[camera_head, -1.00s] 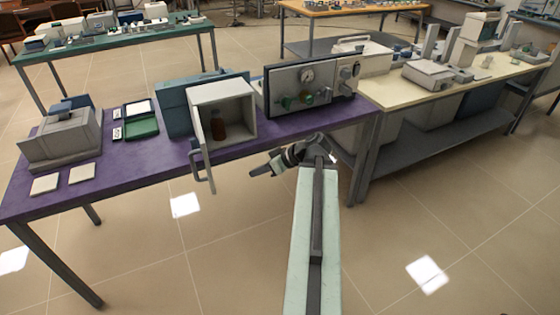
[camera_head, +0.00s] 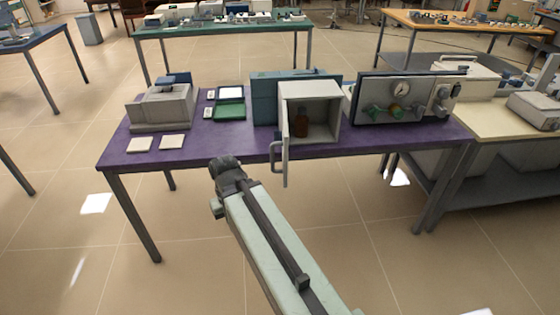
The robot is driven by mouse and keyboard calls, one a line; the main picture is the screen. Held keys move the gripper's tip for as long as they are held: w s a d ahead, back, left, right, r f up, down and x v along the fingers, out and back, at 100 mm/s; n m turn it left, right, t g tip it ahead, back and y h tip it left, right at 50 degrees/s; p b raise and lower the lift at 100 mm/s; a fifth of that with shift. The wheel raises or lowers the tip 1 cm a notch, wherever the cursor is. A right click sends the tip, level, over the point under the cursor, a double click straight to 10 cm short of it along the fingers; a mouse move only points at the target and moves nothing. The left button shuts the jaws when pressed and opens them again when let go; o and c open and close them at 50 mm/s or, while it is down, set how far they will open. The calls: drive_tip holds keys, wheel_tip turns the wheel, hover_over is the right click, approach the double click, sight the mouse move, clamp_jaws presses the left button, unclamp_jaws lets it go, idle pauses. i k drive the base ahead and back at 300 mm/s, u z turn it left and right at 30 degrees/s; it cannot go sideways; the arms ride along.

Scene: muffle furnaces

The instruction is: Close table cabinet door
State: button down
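The table cabinet (camera_head: 312,88) is a pale box on the purple table (camera_head: 235,148), with its front open to me. Its door (camera_head: 284,133) stands swung open at the left side, seen nearly edge-on, with a grey handle (camera_head: 273,157) reaching past the table's front edge. My gripper's fingers are hidden behind the arm's end.
A blue box (camera_head: 266,100) stands behind the cabinet's left side. A gauge panel (camera_head: 405,98) stands to its right. A grey device (camera_head: 165,106), white tiles (camera_head: 172,142) and a green tray (camera_head: 230,109) lie left. Floor in front is open.

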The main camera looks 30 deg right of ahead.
sight(285, 145)
drive_tip(key=z, duration=0.05)
drive_tip(key=k, duration=0.5)
drive_tip(key=u, duration=1.2)
drive_tip(key=i, duration=1.25)
drive_tip(key=z, duration=0.15)
